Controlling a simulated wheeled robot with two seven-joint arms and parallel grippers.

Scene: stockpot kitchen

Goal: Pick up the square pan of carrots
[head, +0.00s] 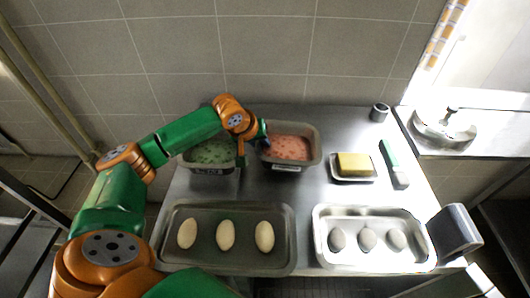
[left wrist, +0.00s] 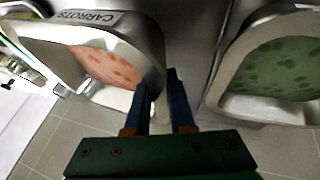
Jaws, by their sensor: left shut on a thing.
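The square pan of carrots (head: 317,152) stands on the steel table against the back wall, with orange-pink contents in it. In the left wrist view the same pan (left wrist: 150,45) bears a CARROTS label on its rim. My left gripper (head: 253,146) is at the pan's left side. The pan appears to rest on the table. My right gripper is out of view.
A pan of green food (head: 210,171) stands close left of the gripper. In front are a tray of pale oval pieces (head: 225,267) and a tray of grey ones (head: 372,262). A yellow block (head: 353,163) on a dish and a green-handled tool (head: 390,160) lie right.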

